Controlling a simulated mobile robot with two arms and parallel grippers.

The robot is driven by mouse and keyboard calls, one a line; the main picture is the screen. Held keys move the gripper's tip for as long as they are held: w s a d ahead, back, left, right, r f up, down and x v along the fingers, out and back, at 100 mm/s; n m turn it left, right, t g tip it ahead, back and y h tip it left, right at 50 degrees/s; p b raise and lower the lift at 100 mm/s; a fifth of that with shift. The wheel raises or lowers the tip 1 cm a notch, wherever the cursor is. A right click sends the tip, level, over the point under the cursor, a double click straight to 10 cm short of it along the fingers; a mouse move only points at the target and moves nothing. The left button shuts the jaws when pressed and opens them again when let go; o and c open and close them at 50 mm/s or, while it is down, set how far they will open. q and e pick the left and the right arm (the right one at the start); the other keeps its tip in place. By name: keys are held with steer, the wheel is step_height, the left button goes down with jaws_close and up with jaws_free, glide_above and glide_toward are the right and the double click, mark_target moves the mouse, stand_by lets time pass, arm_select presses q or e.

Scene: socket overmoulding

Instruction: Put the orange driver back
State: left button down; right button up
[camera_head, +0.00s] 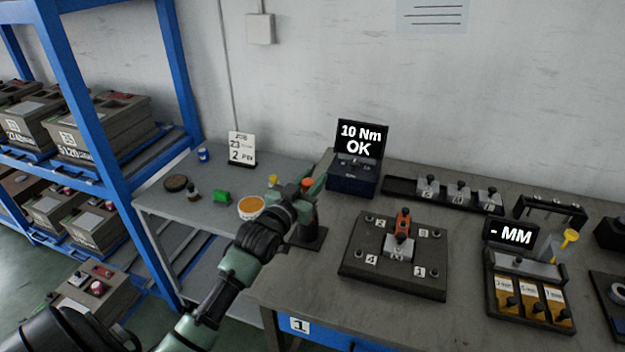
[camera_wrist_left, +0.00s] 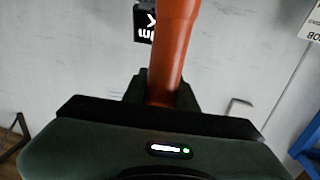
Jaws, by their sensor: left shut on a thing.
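The orange driver (camera_wrist_left: 172,50) stands between the fingers of my left gripper (camera_wrist_left: 160,95) in the left wrist view, its shaft running up out of the picture. The driver is about upright over a dark stand (camera_head: 308,238) at the table's left end. The arm partly hides the stand, so I cannot tell whether the driver's lower end sits in it. My right gripper is not in view.
A display box (camera_head: 357,178) reading "10 Nm OK" stands behind the gripper. A dark fixture plate (camera_head: 370,270) with an orange-topped part (camera_head: 403,222) lies to the right.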

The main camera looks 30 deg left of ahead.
arm_select(q)
steer(key=c, duration=1.1)
jaws_free()
steer(key=shift+f, duration=0.1)
steer(key=shift+r, duration=0.2)
steer(key=shift+s+d+b, duration=0.15)
steer(key=shift+s+b, duration=0.1)
steer(key=shift+s, duration=1.75)
steer(key=shift+s+d+b, duration=0.2)
steer(key=shift+s+b, duration=0.05)
steer(key=shift+s, duration=1.75)
steer(key=shift+s+d+b, duration=0.15)
steer(key=shift+s+b, duration=0.1)
steer(key=shift+s, duration=1.75)
